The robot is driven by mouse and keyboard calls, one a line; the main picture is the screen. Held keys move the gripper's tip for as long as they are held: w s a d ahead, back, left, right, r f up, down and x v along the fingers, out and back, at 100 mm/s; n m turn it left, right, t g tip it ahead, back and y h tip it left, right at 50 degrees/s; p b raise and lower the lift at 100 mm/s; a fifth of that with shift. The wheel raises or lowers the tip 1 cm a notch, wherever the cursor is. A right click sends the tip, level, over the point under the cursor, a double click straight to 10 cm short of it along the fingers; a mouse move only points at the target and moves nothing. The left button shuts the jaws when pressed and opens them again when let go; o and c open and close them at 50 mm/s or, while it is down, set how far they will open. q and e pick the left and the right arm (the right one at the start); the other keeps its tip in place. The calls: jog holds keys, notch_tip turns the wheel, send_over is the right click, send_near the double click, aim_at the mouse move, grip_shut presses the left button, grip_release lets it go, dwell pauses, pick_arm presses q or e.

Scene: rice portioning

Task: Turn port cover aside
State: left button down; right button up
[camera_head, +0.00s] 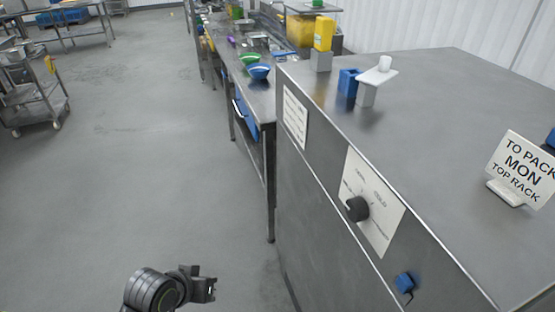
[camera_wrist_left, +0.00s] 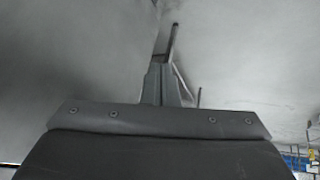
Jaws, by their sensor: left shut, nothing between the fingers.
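The cabinet (camera_head: 450,110) is a large grey metal unit on the right of the head view. A small blue fitting (camera_head: 405,283) is on the cabinet front, low down. I cannot tell for sure which of these is the port cover. My left gripper (camera_head: 208,284) is over the floor, left of the cabinet and apart from it. It is shut and empty; it also shows in the left wrist view (camera_wrist_left: 163,85). My right gripper is not in view.
A black dial (camera_head: 357,208) sticks out of the cabinet front. A white sign (camera_head: 522,168) and a yellow bottle (camera_head: 323,33) stand on its top. A bench with bowls (camera_head: 259,72) runs behind. A cart (camera_head: 37,100) stands far left; the floor between is clear.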

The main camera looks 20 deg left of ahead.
pick_arm(q)
jog(key=w+d+r+n+t+h, duration=0.1)
jog(key=w+d+r+h, duration=0.15)
jog(key=w, duration=0.35)
jog(key=w+d+r+n+t+h, duration=0.1)
jog(key=w+d+r, duration=0.1)
jog(key=w+r, duration=0.3)
jog(key=n+t+h, duration=0.2)
jog(key=n+h, duration=0.1)
jog(key=h, duration=0.7)
send_near(366, 73)
jog(key=w+d+p, duration=0.1)
jog(key=d, duration=0.1)
jog(key=w+d+r+p, duration=0.1)
jog(key=w+d+p, duration=0.1)
jog(key=d, duration=0.1)
jog(key=w+d+r+p, duration=0.1)
jog(key=w+d+p, duration=0.1)
jog(key=shift+w+d+r, duration=0.1)
jog(key=shift+w+d, duration=0.4)
jog(key=shift+d, duration=0.05)
jog(key=shift+h, duration=0.25)
